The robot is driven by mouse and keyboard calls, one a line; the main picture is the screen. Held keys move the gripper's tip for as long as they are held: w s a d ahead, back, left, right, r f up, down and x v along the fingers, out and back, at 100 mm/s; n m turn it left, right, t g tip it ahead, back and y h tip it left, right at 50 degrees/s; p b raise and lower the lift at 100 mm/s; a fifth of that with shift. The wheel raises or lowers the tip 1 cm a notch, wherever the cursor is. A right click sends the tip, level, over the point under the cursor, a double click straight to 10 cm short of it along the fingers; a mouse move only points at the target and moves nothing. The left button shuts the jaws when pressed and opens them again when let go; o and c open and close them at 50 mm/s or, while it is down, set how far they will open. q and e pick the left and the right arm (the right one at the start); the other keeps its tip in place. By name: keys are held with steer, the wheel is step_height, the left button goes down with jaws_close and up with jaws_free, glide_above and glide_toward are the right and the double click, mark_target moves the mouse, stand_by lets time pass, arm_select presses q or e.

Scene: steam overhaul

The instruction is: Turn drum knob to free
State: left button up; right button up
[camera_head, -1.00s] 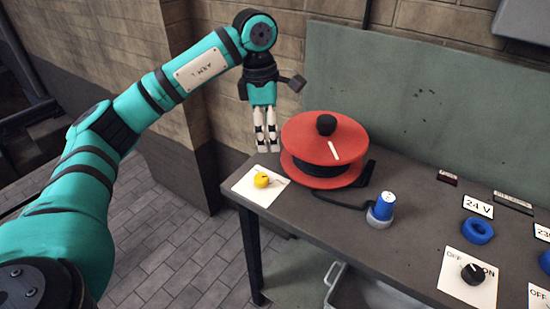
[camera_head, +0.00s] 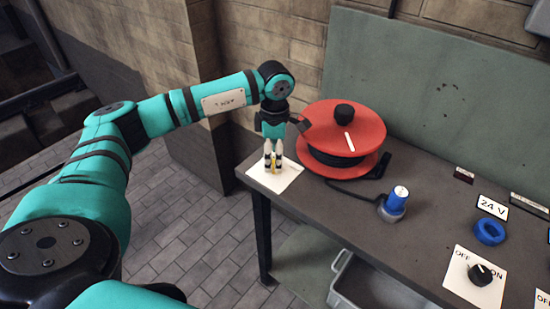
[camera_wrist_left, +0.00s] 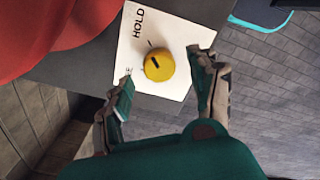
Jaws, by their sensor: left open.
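The yellow drum knob (camera_wrist_left: 158,66) sits on a white plate (camera_wrist_left: 184,32) marked HOLD; a second label is mostly hidden, with only an "E" showing. The knob's dark mark lies on the side toward HOLD. My left gripper (camera_head: 273,163) is open above the plate (camera_head: 290,179) at the bench's left corner, its fingers covering most of the knob. In the left wrist view its fingers (camera_wrist_left: 164,72) stand on either side of the knob, apart from it as far as I can see. The red cable drum (camera_head: 372,128) stands just right of it. My right gripper is out of view.
A blue plug (camera_head: 396,199) on the drum's cable stands on the bench (camera_head: 350,220). A blue ring socket (camera_head: 490,232) by a 24 V label and a black OFF/ON knob (camera_head: 481,273) are at the right. A grey crate (camera_head: 362,285) is below the bench.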

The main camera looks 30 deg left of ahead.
arm_select(q)
steer(key=shift+w+f, duration=0.1)
steer(key=shift+f, duration=1)
steer(key=c, duration=1.2)
steer(key=shift+o, duration=0.2)
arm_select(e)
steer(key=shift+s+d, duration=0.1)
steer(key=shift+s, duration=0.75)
